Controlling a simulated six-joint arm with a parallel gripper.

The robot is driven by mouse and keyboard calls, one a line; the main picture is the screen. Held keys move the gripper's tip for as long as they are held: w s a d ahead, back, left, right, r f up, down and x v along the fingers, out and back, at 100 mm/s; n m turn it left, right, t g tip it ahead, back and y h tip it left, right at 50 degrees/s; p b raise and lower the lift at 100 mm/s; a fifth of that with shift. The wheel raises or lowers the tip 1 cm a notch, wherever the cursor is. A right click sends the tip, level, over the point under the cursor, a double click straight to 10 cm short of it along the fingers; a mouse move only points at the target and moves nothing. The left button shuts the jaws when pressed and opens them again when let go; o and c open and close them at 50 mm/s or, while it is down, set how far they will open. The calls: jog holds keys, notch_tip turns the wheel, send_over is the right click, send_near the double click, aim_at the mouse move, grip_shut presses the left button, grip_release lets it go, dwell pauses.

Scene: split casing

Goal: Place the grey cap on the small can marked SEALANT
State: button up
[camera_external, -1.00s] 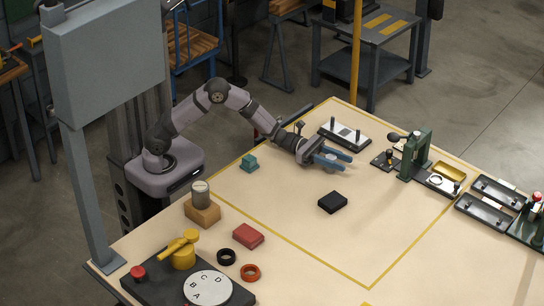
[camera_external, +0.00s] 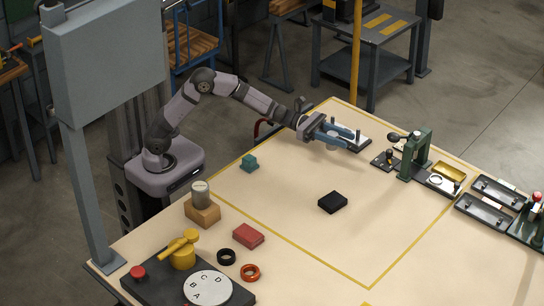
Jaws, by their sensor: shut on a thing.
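My gripper (camera_external: 345,139) has blue fingers and is held above the far part of the table, in front of the black tray with upright pegs. It is shut on a small pale grey piece (camera_external: 332,145), which looks like the grey cap; the fingers hide much of it. A small grey can (camera_external: 201,195) with a pale top stands upright on a wooden block (camera_external: 203,213) at the near left, well away from my gripper. Any lettering on the can is too small to read.
A teal block (camera_external: 249,163), a black block (camera_external: 332,202) and a red box (camera_external: 248,236) lie on the table. A green press (camera_external: 415,155) stands at the right. A dark base with a lettered dial (camera_external: 208,288) is at the near left. The middle is mostly clear.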

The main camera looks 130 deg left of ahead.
jog(key=w+d+r+m+h+p, duration=0.1)
jog(key=w+d+r+h+p, duration=0.2)
jog(key=d+r, duration=0.35)
jog(key=w+d+r+m+h+p, duration=0.1)
jog(key=w+d+r+m+p, duration=0.15)
jog(key=d+r+p, duration=0.35)
jog(key=s+d+r+m+g+h+p, duration=0.1)
jog(key=s+d+r+m+h+p, duration=0.2)
jog(key=d, duration=0.9)
jog(key=d+r+m+g+h+p, duration=0.1)
jog(key=d+r+m+h+p, duration=0.3)
jog(key=d, duration=0.8)
jog(key=m+g+h, duration=0.6)
jog(key=g+h, duration=0.3)
jog(key=g, duration=0.2)
send_over(201, 195)
jog(key=s+d, duration=0.1)
jog(key=d, duration=0.1)
notch_tip(201, 195, down, 15)
jog(key=shift+s+f+b, duration=0.2)
jog(key=shift+b, duration=0.1)
jog(key=shift+a+f, duration=0.1)
jog(key=shift+f, duration=0.05)
